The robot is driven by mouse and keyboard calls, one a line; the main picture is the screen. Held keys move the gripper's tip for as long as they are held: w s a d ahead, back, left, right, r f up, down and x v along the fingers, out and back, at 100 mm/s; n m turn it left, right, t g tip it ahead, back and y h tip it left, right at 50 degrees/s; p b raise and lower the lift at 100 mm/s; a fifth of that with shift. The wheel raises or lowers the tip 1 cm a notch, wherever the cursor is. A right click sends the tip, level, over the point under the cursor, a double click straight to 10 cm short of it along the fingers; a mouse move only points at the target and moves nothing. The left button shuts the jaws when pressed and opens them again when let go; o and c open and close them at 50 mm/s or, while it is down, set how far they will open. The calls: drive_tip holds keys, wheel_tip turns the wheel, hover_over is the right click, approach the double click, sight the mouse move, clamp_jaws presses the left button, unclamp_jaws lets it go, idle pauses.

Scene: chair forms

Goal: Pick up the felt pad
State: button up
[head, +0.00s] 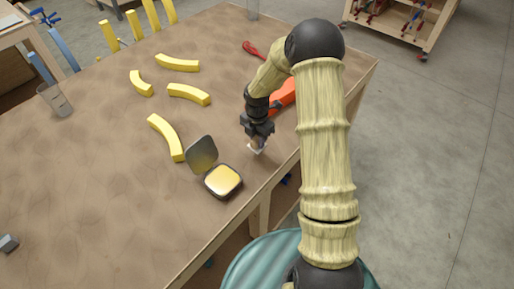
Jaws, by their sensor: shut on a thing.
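My gripper (258,140) points down near the right edge of the brown table (90,190). It is shut on a small pale piece (257,149), which appears to be the felt pad. The piece shows at the fingertips, low over or at the tabletop; I cannot tell whether it touches. Most of it is hidden by the fingers, and its shape is too small to read.
A dark-rimmed box with a yellow inside (223,181) and a raised grey lid (201,154) stands left of my gripper. Several curved yellow pieces (166,137) lie farther left. An orange tool (284,95) lies behind my arm. A clear glass (56,100) stands far left.

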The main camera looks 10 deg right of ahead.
sight(257, 138)
wheel_tip(257, 138, up, 5)
drive_tip(key=shift+f+b, duration=0.15)
drive_tip(key=shift+b, duration=0.15)
drive_tip(key=shift+o, duration=0.6)
idle(1.8)
